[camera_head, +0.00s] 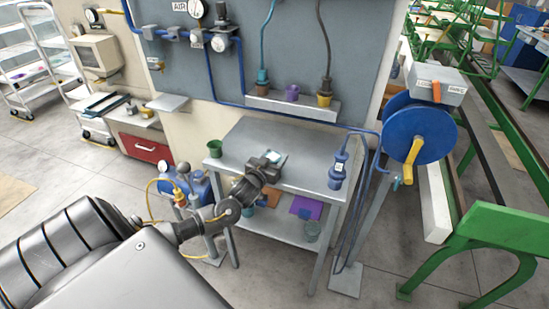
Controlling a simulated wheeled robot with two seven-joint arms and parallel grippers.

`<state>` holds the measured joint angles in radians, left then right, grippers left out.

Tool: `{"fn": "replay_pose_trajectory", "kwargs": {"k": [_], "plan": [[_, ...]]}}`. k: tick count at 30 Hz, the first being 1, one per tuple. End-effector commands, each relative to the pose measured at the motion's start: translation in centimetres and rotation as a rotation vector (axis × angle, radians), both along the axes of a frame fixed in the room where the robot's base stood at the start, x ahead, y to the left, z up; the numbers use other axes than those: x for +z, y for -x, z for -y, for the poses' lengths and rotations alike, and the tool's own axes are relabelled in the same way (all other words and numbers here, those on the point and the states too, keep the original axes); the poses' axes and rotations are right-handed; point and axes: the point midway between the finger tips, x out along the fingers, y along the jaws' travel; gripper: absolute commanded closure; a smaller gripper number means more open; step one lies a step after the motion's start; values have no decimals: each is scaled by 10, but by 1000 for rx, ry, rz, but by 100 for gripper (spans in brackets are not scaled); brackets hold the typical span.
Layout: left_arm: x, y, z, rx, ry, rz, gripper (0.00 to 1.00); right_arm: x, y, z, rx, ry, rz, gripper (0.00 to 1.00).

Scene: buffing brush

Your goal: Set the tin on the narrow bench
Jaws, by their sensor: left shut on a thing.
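The narrow bench (315,172) is a grey metal table with a lower shelf, standing against the panelled wall in the middle of the view. My left gripper (271,160) is over the left part of its top and shut on a small pale teal thing, which looks like the tin (273,156). The gripper's fingers hide part of it. I cannot tell whether the tin touches the bench top. My right gripper is not in view.
A green cup (215,148) stands at the bench's left corner and a blue bottle-like tool (338,170) at its right end. A blue hose reel (418,134) stands to the right.

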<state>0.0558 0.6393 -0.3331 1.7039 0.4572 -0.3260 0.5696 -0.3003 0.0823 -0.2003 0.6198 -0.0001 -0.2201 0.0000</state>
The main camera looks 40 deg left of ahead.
Motion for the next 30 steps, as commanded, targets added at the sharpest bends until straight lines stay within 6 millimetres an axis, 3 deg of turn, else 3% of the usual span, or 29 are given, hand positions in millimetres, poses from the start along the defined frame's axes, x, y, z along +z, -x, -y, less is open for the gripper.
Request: {"fn": "replay_pose_trajectory", "kwargs": {"k": [3,4,9,20,30], "plan": [[-2,0,0,0,0,0,71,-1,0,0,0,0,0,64],[-3,0,0,0,0,-1,45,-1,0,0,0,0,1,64],[-2,0,0,0,-1,0,25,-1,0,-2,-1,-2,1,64],[0,4,1,-1,0,-1,25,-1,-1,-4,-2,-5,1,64],[0,68,15,-1,2,-3,25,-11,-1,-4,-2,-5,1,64]]}}
